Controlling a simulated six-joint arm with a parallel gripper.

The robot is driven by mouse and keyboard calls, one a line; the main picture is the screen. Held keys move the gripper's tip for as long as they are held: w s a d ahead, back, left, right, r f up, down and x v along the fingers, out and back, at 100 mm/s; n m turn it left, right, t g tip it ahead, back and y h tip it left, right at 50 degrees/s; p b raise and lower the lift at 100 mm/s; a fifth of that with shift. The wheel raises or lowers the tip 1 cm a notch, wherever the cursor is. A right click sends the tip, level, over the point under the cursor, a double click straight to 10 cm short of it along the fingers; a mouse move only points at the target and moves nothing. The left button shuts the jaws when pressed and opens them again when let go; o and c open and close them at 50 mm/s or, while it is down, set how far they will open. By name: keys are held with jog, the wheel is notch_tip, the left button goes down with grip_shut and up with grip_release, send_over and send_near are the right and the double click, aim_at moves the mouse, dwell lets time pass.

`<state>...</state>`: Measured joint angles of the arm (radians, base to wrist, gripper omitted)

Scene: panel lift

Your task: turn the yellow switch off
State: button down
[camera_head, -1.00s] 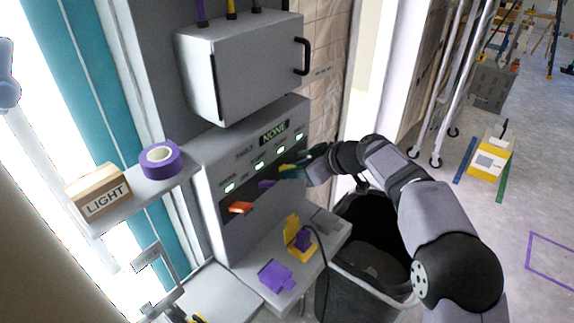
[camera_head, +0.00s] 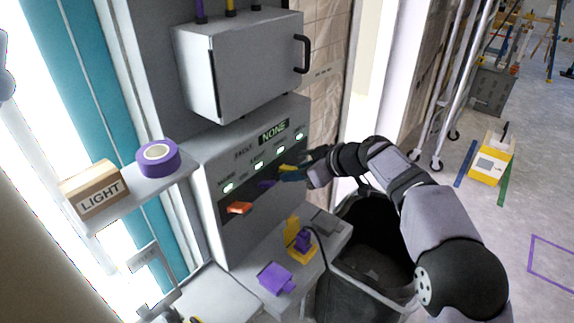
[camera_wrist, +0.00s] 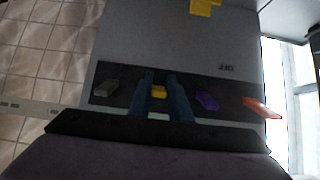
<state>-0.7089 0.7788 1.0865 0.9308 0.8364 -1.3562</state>
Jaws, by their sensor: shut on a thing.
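The yellow switch (camera_wrist: 159,92) sits in a dark slot strip on the grey panel (camera_head: 215,165). In the wrist view the two blue fingers of my gripper (camera_wrist: 162,94) stand on either side of it, shut on it. In the head view my gripper (camera_head: 296,173) reaches the panel from the right, and only a bit of the yellow switch (camera_head: 286,167) shows beside the fingers. An upside-down OFF label (camera_wrist: 229,67) is on the panel in the wrist view. Green lights (camera_head: 280,149) glow above the switches.
A purple switch (camera_wrist: 207,101) and an orange switch (camera_wrist: 262,107) lie to one side, a grey switch (camera_wrist: 105,88) to the other. A shelf below holds yellow and purple blocks (camera_head: 275,277). A cabinet (camera_head: 245,62) overhangs the panel. A black bin (camera_head: 375,255) stands below my arm.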

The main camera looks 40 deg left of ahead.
jog(key=shift+s+d+f+b, duration=0.15)
jog(key=shift+f+b, duration=0.55)
jog(key=shift+b, duration=0.4)
jog(key=shift+w+d+f+b, duration=0.15)
jog(key=shift+f+b, duration=0.55)
jog(key=shift+b, duration=0.35)
jog(key=shift+s+f+b, duration=0.1)
jog(key=shift+f+b, duration=0.55)
jog(key=shift+b, duration=0.55)
dwell(0.4)
jog(key=c, duration=1.7)
grip_release()
jog(key=shift+a+r, duration=0.1)
jog(key=shift+r, duration=0.1)
jog(key=shift+o, duration=0.6)
jog(key=shift+r, duration=0.2)
jog(key=b+v, duration=0.2)
jog(key=v, duration=0.5)
